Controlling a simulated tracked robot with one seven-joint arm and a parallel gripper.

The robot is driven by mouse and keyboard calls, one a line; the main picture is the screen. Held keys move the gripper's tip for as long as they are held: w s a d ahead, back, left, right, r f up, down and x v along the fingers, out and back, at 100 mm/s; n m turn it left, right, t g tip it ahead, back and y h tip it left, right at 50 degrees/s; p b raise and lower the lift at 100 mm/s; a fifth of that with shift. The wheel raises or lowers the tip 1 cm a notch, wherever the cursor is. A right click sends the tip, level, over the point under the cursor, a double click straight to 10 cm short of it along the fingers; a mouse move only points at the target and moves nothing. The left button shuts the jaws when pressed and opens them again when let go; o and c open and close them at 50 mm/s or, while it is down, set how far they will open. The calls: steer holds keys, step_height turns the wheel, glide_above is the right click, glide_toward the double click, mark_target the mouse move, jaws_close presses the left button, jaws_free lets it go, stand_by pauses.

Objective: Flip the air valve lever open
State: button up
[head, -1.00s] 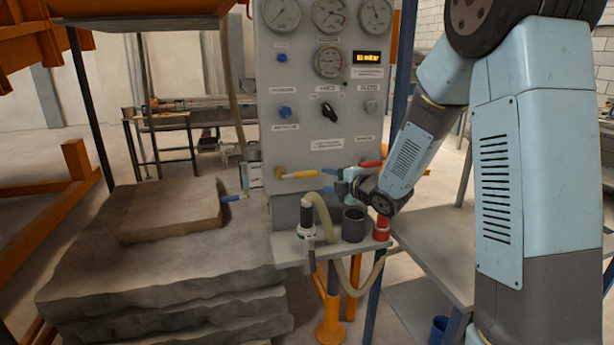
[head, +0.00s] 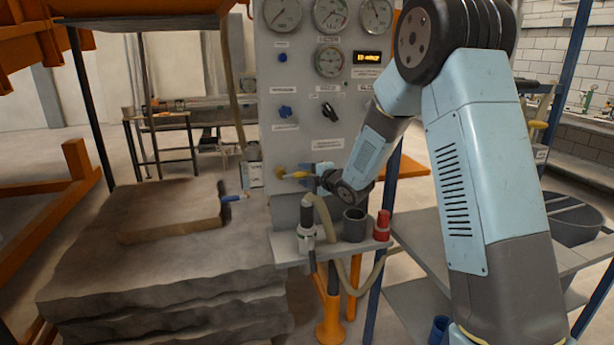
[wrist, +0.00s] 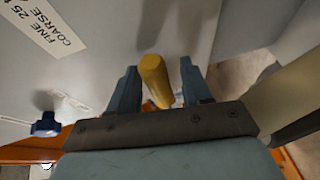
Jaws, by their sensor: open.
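The yellow valve lever (head: 296,175) sticks out to the right from its brass fitting low on the grey panel (head: 275,150), about level. In the wrist view the yellow handle (wrist: 153,76) lies between the two blue fingers of my gripper (wrist: 158,82). The fingers stand apart, with a gap visible on the right side of the handle; contact on the left is hard to judge. In the head view my gripper (head: 314,174) is at the lever's free end, which its fingers partly hide.
Below, a small shelf (head: 287,246) holds a dark cup (head: 354,226), a red cylinder (head: 383,224) and a fitting with a hose (head: 306,231). Gauges and knobs cover the panel above. A blue knob (wrist: 45,124) shows in the wrist view. A stone slab (head: 170,210) lies left.

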jaws_close()
stand_by(0.3)
steer(key=shift+d, duration=0.15)
